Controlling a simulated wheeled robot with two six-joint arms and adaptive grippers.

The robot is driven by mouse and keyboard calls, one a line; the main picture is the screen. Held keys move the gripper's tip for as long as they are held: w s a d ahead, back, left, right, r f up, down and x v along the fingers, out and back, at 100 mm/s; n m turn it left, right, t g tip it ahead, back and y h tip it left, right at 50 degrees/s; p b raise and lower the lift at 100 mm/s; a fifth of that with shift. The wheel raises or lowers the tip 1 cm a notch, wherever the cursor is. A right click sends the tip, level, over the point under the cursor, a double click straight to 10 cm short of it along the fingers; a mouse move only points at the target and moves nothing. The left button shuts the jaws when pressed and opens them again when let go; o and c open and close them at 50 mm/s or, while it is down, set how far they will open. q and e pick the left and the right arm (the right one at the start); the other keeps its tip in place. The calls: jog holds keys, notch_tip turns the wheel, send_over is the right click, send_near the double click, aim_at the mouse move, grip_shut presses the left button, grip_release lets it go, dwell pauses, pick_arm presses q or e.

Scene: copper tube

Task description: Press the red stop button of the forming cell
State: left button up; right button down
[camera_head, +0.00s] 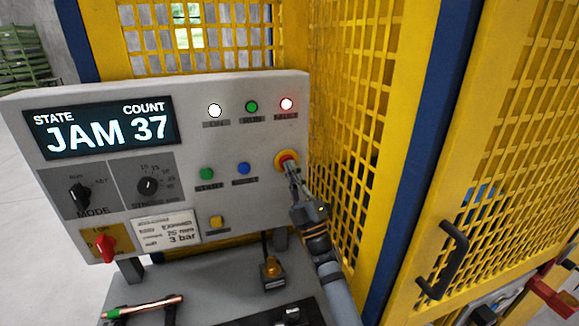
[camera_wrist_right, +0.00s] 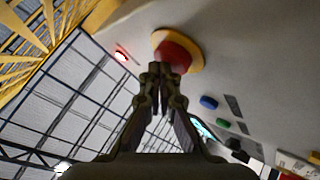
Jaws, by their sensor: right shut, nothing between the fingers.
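The red stop button (camera_head: 287,157) sits on a yellow ring at the right side of the grey control panel (camera_head: 225,90). The button also shows in the right wrist view (camera_wrist_right: 176,52), straight ahead of the fingertips. My right gripper (camera_head: 291,168) is shut and empty, with its tips at the button's lower part in the head view. In the right wrist view the closed tips (camera_wrist_right: 159,70) overlap the button's lower left edge. Whether they touch it or stop just short, I cannot tell. My left gripper is not in view.
The panel display (camera_head: 100,130) reads JAM 37. A white lamp (camera_head: 215,110) and a red lamp (camera_head: 287,104) are lit. Green (camera_head: 207,174) and blue (camera_head: 243,169) buttons sit left of the stop button. Yellow mesh guarding (camera_head: 355,120) stands close on the right. A copper tube (camera_head: 145,307) lies below.

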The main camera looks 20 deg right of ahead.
jog(key=shift+h, duration=0.3)
jog(key=shift+f, duration=0.2)
jog(key=s+p, duration=0.1)
jog(key=s, duration=0.5)
jog(key=shift+p, duration=0.4)
jog(key=shift+w+d+f, duration=0.1)
